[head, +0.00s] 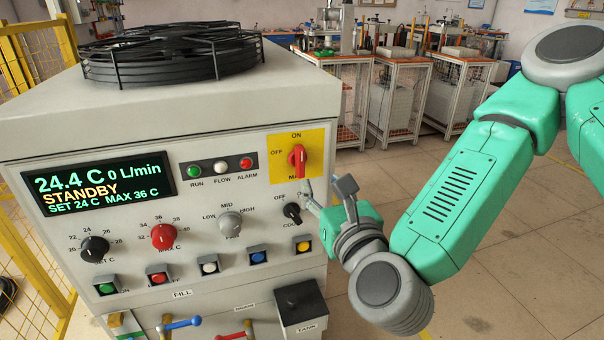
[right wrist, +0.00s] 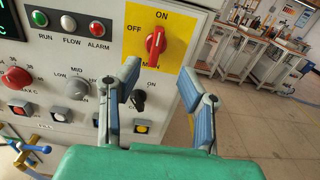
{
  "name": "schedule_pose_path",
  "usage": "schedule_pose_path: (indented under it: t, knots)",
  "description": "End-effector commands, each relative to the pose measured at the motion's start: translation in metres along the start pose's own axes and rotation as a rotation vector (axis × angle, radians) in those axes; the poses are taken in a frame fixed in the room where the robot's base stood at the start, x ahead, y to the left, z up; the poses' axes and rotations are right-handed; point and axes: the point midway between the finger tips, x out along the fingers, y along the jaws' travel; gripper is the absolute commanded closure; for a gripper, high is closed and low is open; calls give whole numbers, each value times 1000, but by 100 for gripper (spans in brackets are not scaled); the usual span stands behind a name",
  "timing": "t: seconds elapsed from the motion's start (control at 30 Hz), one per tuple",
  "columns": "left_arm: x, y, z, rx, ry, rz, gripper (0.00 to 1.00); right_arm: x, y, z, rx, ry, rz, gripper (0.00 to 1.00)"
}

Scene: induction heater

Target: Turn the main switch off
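The main switch (head: 297,160) is a red rotary handle on a yellow plate (head: 316,143) at the right of the heater's front panel. Its handle stands upright, in line with the ON label above; OFF is printed to its left. It also shows in the right wrist view (right wrist: 155,43). My right gripper (head: 328,187) is open and empty, just below and right of the switch, not touching it. In the right wrist view its two fingers (right wrist: 161,84) are spread apart, with the switch beyond and above their tips. My left gripper is out of view.
A black knob (head: 292,212) sits below the switch, close to my right gripper. Other knobs and coloured buttons line the panel. The display (head: 98,182) reads STANDBY. A black fan grille (head: 172,52) tops the cabinet. Floor right of the cabinet is open.

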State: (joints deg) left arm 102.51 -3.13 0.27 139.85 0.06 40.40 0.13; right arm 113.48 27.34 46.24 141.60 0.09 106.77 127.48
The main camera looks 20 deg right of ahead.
Motion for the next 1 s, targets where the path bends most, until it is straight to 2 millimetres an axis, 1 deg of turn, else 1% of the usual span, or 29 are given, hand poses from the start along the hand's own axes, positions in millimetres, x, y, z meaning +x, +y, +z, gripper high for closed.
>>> schedule_pose_path:
  t: [0.03, 0.4, 0.43, 0.5, 0.7, 0.9, 1.0]
  knots:
    - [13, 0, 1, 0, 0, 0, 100, 1, 0, -4, 1, -4, 1, 66]
    - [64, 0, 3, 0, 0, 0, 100, 0, 1, -4, 9, -4, 11, 66]
    - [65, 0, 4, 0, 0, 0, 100, 2, 1, -3, 10, -4, 11, 66]
    - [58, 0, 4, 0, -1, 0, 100, 22, 1, 1, 8, -3, 7, 66]
    - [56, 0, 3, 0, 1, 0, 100, 65, 2, 2, 8, -3, 8, 66]
    - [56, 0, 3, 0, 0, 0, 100, 96, 2, 1, 7, -2, 10, 66]
    - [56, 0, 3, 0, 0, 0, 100, 105, 2, 1, 7, -2, 11, 66]
